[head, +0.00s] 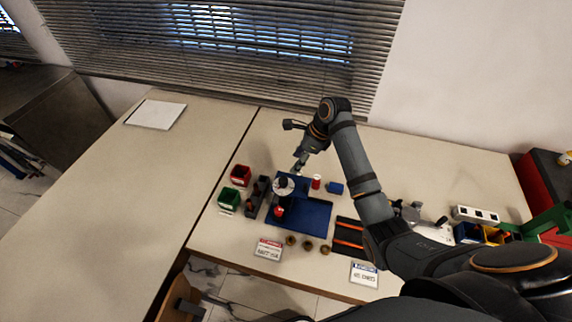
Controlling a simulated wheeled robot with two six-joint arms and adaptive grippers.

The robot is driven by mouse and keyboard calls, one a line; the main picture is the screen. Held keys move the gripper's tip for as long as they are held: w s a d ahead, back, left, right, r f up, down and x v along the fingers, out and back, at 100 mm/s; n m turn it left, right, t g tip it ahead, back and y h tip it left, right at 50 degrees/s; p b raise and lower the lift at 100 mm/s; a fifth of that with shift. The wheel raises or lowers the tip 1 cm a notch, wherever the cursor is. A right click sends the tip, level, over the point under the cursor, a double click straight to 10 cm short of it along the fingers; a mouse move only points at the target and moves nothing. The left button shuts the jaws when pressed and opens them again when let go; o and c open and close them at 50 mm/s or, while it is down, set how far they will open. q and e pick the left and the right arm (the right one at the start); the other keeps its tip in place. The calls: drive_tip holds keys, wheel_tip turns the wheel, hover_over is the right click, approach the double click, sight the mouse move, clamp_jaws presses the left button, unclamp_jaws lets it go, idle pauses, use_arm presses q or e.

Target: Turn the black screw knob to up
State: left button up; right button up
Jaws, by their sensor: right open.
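A gauge rig with a pale round disc (284,188) stands on the left part of a blue mat (312,214). A small dark part shows at the top of the disc; it is too small to tell whether it is the black screw knob. My right arm reaches over the table from the right. Its gripper (299,167) points down, open, just above and slightly right of the disc. I cannot tell whether it touches the rig. My left gripper is not in view.
Red (240,175) and green (229,199) bins stand left of the mat beside a dark rack (256,197). A red-and-white cylinder (316,182) and a blue block (335,188) stand behind it. Several brass pieces (308,245) lie in front. The left table is mostly clear.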

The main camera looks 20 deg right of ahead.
sight(284, 179)
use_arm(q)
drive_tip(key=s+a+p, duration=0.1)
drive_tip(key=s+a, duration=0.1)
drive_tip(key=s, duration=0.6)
use_arm(e)
drive_tip(key=x, duration=0.2)
drive_tip(key=s+x, duration=0.1)
drive_tip(key=x, duration=0.1)
drive_tip(key=a+x, duration=0.1)
drive_tip(key=x, duration=0.1)
drive_tip(key=shift+s+a+f+p, duration=0.1)
drive_tip(key=shift+a+f+p, duration=0.05)
drive_tip(key=shift+f+p, duration=0.15)
drive_tip(key=shift+x, duration=1.15)
drive_tip(key=shift+f, duration=0.15)
drive_tip(key=shift+a, duration=0.1)
drive_tip(key=shift+c, duration=1)
drive_tip(key=c, duration=0.7)
clamp_jaws()
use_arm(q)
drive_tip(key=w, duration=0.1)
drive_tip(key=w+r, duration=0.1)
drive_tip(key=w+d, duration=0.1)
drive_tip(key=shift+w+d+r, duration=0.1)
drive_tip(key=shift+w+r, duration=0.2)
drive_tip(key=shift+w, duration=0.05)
